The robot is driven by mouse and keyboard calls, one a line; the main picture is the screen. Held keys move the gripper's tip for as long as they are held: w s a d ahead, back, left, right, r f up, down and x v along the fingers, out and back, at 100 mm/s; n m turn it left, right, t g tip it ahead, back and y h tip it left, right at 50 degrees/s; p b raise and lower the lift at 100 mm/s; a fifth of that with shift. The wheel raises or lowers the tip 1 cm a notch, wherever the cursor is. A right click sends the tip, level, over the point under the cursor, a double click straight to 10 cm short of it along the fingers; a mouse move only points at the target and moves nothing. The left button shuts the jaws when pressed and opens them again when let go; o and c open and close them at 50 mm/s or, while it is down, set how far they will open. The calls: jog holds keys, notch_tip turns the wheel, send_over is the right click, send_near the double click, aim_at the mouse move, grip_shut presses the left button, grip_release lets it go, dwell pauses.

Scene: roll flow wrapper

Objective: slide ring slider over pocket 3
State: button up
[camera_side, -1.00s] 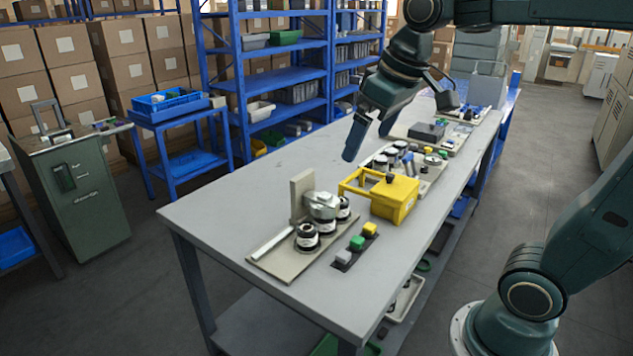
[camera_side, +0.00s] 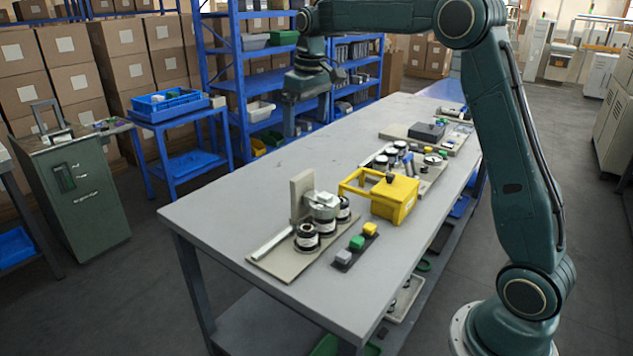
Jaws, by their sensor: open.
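Near the front of the table a beige fixture board (camera_side: 285,262) carries an upright plate (camera_side: 301,195), a pale rail and several black round holders with white labels (camera_side: 308,238). A silver round piece (camera_side: 323,203), which looks like the ring slider, sits beside the upright plate, above or behind the black holders. I cannot read the labels, so I cannot tell which pocket is number 3 or which one it covers. My gripper (camera_side: 290,122) is open and empty. It hangs fingers down, well above the fixture and apart from it, against the blue shelving in the picture.
A yellow box with an open frame (camera_side: 395,198) stands right behind the fixture. A strip with grey, green and yellow blocks (camera_side: 355,244) lies to its right. More boards with parts (camera_side: 428,132) fill the table's far right side. The table's left side (camera_side: 235,190) is clear.

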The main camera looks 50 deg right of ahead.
jog(key=g, duration=0.1)
send_over(303, 174)
notch_tip(303, 174, down, 8)
jog(key=shift+a+f, duration=0.1)
jog(key=shift+f, duration=0.05)
jog(key=shift+f, duration=0.1)
jog(key=shift+f, duration=6.8)
jog(key=c, duration=1.3)
jog(key=d, duration=0.8)
jog(key=shift+d, duration=0.3)
jog(key=o, duration=1.3)
